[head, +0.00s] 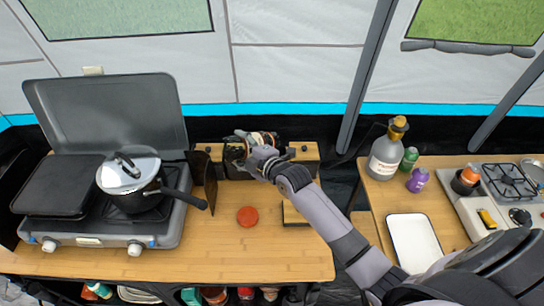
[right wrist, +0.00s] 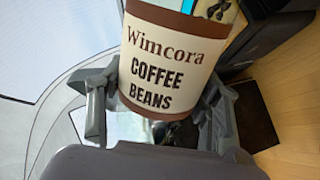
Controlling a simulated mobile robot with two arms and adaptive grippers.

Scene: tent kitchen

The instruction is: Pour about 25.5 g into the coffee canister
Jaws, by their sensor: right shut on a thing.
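My right gripper (head: 262,150) is shut on a cream and brown container (head: 264,138) above the back of the wooden counter. In the right wrist view the container (right wrist: 165,65) reads "Wimcora COFFEE BEANS" and sits between the two fingers (right wrist: 160,108). It looks tilted in the head view. I cannot tell whether this is the coffee canister. A round red-brown lid-like disc (head: 247,216) lies on the counter. My left gripper is not in view.
A camping stove (head: 165,228) with a lidded pot (head: 130,180) stands left. A brown upright board (head: 205,180) is between stove and gripper. A side table at right holds a bottle (head: 385,155), a white tray (head: 414,243) and a small burner (head: 508,180).

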